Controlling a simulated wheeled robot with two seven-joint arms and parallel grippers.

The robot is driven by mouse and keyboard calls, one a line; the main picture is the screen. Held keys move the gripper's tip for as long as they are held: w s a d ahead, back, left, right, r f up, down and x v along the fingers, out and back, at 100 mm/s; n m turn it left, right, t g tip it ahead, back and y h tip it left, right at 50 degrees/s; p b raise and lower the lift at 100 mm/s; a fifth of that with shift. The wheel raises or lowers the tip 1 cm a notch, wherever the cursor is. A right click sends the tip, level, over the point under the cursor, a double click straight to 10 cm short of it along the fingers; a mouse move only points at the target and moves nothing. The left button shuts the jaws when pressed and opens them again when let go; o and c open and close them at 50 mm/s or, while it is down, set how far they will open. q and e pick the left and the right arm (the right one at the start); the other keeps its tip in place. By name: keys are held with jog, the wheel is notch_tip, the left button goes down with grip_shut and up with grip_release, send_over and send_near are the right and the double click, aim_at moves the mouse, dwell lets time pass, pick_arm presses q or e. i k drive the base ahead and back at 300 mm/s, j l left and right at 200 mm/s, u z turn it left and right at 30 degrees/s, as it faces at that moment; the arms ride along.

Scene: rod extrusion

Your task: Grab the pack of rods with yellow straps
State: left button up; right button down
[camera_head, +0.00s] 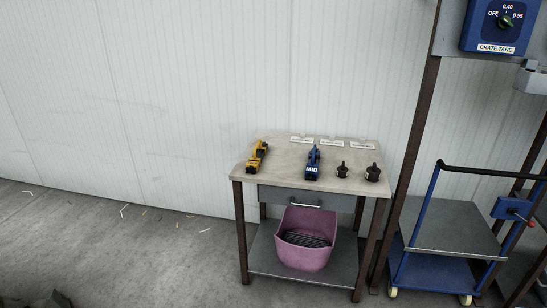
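I see no pack of rods with yellow straps in the head view. The only yellow item is a yellow and black hand tool (256,157) on the left of the workbench top. Neither of my grippers is in view.
The workbench (275,172) also holds a blue tool marked MID (313,163), two dark knobbed pieces (342,170) (373,172) and white labels. A purple bin (305,252) with dark contents sits on its lower shelf. A blue cart (440,270) stands right. The left floor is mostly clear.

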aim_at(252, 165)
jog(key=i+j+z, duration=0.15)
jog(key=z, duration=0.3)
jog(key=i+j+z, duration=0.1)
jog(key=z, duration=0.3)
jog(key=j+z, duration=0.25)
jog(key=z, duration=0.2)
jog(key=i+j+z, duration=0.15)
jog(key=j+z, duration=0.2)
jog(key=j, duration=0.85)
jog(key=j+z, duration=0.35)
jog(key=j, duration=1.8)
